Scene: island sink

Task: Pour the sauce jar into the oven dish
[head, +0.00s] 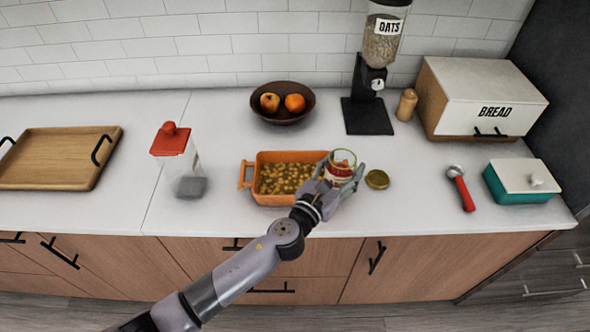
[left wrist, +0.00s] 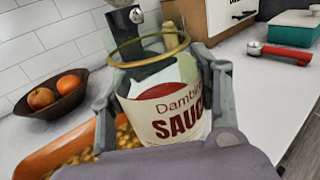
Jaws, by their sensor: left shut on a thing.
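The sauce jar (head: 342,162) is glass with a white and red label and an open, gold-rimmed mouth. My left gripper (head: 342,180) is shut on it, one finger on each side. In the left wrist view the jar (left wrist: 172,112) stands roughly upright between the fingers, its label reading "SAUC". The orange oven dish (head: 247,176) sits on the counter just left of the jar and holds small yellowish-brown pieces. Its edge also shows in the left wrist view (left wrist: 45,152). Whether the jar's base touches the counter is hidden by the gripper. My right gripper is not in view.
A gold lid (head: 377,179) lies right of the jar. A red-handled tool (head: 461,189) and teal dish (head: 520,185) lie farther right. Behind are a fruit bowl (head: 283,117), oats dispenser (head: 368,114) and bread box (head: 480,95). A red-lidded container (head: 186,165) stands left, beyond clear counter.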

